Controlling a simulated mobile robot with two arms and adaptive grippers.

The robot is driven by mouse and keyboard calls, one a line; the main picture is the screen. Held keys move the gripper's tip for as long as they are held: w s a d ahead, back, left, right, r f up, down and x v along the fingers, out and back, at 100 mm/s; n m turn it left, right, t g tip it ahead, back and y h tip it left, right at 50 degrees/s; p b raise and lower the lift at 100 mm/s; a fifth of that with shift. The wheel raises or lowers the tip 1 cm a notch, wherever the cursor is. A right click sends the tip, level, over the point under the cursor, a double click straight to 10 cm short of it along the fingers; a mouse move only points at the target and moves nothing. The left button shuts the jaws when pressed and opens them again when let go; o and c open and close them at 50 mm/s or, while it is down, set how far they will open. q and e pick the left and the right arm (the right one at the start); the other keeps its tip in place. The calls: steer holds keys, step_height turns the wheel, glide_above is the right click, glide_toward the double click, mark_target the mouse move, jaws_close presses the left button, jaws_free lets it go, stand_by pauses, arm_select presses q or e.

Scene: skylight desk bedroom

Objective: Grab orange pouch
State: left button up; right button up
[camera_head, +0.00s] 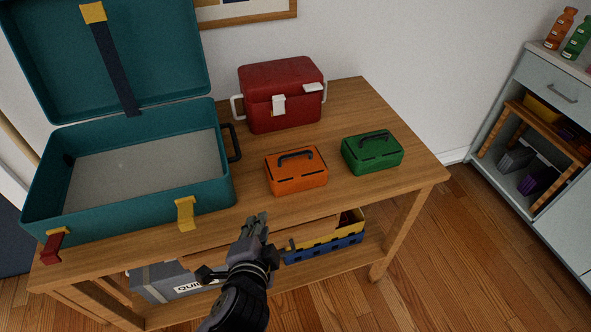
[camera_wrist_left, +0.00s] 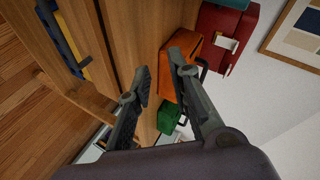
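The orange pouch (camera_head: 297,172) is a small box-like case with a dark handle on top. It sits on the wooden table near its front edge, left of a similar green pouch (camera_head: 372,152). My left gripper (camera_head: 254,222) is in front of the table edge, apart from the orange pouch and nearer to me. In the left wrist view, its two fingers (camera_wrist_left: 162,78) are spread with nothing between them, and the orange pouch (camera_wrist_left: 184,62) shows beyond the fingertips, partly covered by one finger. My right gripper is not in view.
An open teal suitcase (camera_head: 222,184) fills the table's left side. A red cooler (camera_head: 262,88) stands behind the orange pouch. The table (camera_head: 400,196) has a lower shelf with a grey box (camera_head: 165,284) and a blue-yellow crate (camera_head: 325,247). A cabinet (camera_head: 520,72) stands at right.

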arm_select(q)
steer(key=w+d+r+m+t+h, duration=0.2)
steer(key=d+r+m+t, duration=0.1)
steer(key=d+r+m, duration=0.3)
steer(key=p, duration=0.1)
glide_toward(303, 154)
steer(key=x, duration=0.2)
steer(key=shift+n, duration=0.3)
steer(key=shift+p+x, duration=0.4)
steer(key=shift+x, duration=2.85)
steer(key=shift+f, duration=0.1)
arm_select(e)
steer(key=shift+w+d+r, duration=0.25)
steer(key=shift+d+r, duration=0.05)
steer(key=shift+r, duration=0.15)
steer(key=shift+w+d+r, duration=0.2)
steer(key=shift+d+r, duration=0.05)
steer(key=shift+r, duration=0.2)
arm_select(q)
steer(key=shift+s, duration=0.1)
steer(key=shift+c, duration=0.6)
jaws_close()
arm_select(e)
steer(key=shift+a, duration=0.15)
